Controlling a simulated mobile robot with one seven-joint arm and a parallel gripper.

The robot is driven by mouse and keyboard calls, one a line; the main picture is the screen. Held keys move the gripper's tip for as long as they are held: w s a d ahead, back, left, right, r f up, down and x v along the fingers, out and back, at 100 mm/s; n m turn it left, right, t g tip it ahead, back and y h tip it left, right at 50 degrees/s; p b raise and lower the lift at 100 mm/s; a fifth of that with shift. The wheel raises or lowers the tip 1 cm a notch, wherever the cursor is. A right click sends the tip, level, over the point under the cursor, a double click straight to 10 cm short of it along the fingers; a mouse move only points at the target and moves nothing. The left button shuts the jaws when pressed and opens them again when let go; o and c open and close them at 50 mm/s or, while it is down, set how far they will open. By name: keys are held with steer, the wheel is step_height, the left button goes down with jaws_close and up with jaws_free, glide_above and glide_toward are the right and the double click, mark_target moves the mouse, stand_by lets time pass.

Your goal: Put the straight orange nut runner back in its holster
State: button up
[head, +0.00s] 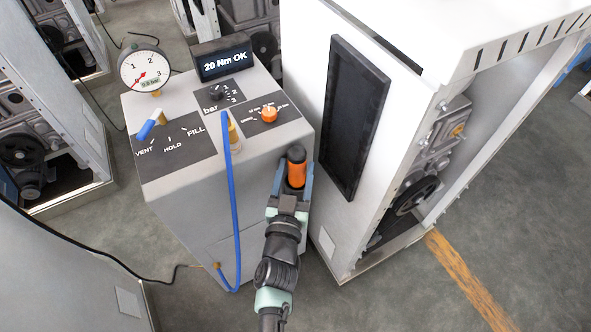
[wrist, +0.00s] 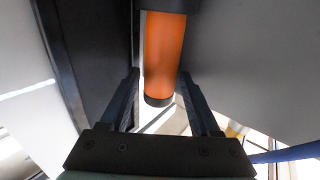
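The straight orange nut runner (head: 296,175) stands roughly upright at the right side of the grey dispenser cabinet, its black cap on top. My gripper (head: 294,182) has one finger on each side of it. In the wrist view, the orange body (wrist: 165,50) shows between the two fingertips (wrist: 160,76), with its black end towards the camera and a dark collar at the top edge. The fingers are close to the body, but I cannot tell whether both press on it. Its lower part is hidden by my gripper in the head view. I cannot make out the holster clearly.
The grey dispenser cabinet (head: 190,192) carries a gauge (head: 146,70), a display (head: 223,63) and knobs. A blue hose (head: 234,210) hangs down its front, left of my arm. A white machine enclosure (head: 318,130) with a dark panel (head: 352,115) stands close on the right, leaving a narrow gap.

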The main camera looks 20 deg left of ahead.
steer(key=shift+r, duration=0.1)
steer(key=v, duration=1.2)
steer(key=w+d+r+t, duration=0.1)
steer(key=w+r, duration=0.3)
steer(key=r, duration=0.6)
steer(key=w+r+t+y, duration=0.1)
steer(key=w+r+t, duration=0.15)
steer(key=r, duration=0.65)
steer(key=w+d+r+t, duration=0.1)
steer(key=w+r, duration=0.4)
steer(key=r, duration=0.5)
steer(key=s+d+r+m+t+h, duration=0.1)
steer(key=s+d+r, duration=0.3)
steer(key=r, duration=0.6)
steer(key=s+d+r+m+t+h, duration=0.1)
steer(key=s+d+r, duration=0.3)
steer(key=r, duration=0.7)
steer(key=s+d+r+t+h, duration=0.3)
steer(key=s+d+r, duration=0.1)
steer(key=r, duration=0.6)
steer(key=shift+r+m+h+p, duration=0.25)
steer(key=shift+m+h+p, duration=0.05)
steer(key=shift+m+p, duration=0.15)
steer(key=shift+t, duration=0.25)
step_height(320, 180, up, 11)
steer(key=p, duration=1)
steer(key=shift+f+p, duration=0.15)
steer(key=shift+p, duration=0.2)
